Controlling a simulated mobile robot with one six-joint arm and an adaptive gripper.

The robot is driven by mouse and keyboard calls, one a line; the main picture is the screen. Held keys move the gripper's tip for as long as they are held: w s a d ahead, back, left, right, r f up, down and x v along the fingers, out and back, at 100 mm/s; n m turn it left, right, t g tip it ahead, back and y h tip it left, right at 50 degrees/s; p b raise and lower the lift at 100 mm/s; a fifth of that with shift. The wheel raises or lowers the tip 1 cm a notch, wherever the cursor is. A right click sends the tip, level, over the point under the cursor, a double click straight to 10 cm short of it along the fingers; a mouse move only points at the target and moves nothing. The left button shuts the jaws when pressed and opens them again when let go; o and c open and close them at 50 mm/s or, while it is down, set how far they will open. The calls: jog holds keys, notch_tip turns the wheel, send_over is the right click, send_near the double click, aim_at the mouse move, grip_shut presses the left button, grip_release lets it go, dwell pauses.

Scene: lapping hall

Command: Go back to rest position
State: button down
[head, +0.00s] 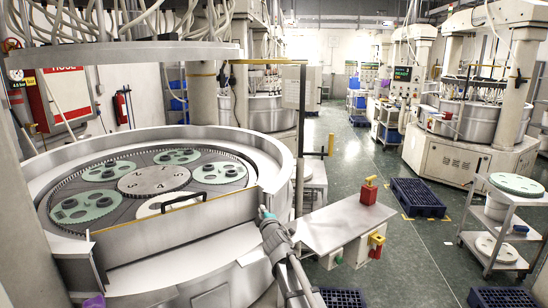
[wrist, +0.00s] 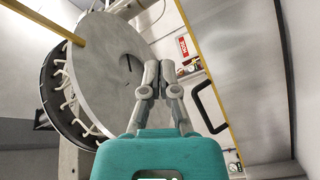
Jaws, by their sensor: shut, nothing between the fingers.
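My gripper (wrist: 160,74) shows in the wrist view with its two grey fingers close together and nothing held between them. Its teal body fills the bottom of that view. In the head view my gripper (head: 265,212) is a small teal and grey end beside the right end of the lapping machine's front panel (head: 175,226). Its fingertips are too small to make out there, and I cannot tell whether it touches the panel.
The lapping machine's rim (head: 270,150) curves around carriers on its plate. A metal side table (head: 335,228) with a red container (head: 368,191) stands right of my arm. A blue pallet (head: 417,197) and a trolley (head: 510,195) stand farther right. Green floor between machines is open.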

jog(key=s+d+f+m+g+h+b, duration=0.1)
jog(key=s+d+f+m+g+h, duration=0.4)
jog(key=d, duration=0.3)
jog(key=s+d+f+m+g+h, duration=0.2)
jog(key=s+d+f+m, duration=0.3)
jog(key=d+f, duration=0.35)
jog(key=s+d+f+m+g, duration=0.1)
jog(key=s+f+m+g, duration=0.1)
jog(key=s, duration=0.6)
jog(key=s+d+f+m+g+y, duration=0.1)
jog(key=s+d+f+g, duration=0.1)
jog(key=s+g, duration=0.3)
jog(key=s+d+f+m+g+y+b, duration=0.1)
jog(key=s+f+m+g, duration=0.1)
jog(key=s, duration=0.8)
notch_tip(320, 180, down, 2)
jog(key=shift+s+d+m+g, duration=0.3)
jog(key=shift+s+d+g, duration=0.05)
jog(key=shift+g, duration=0.45)
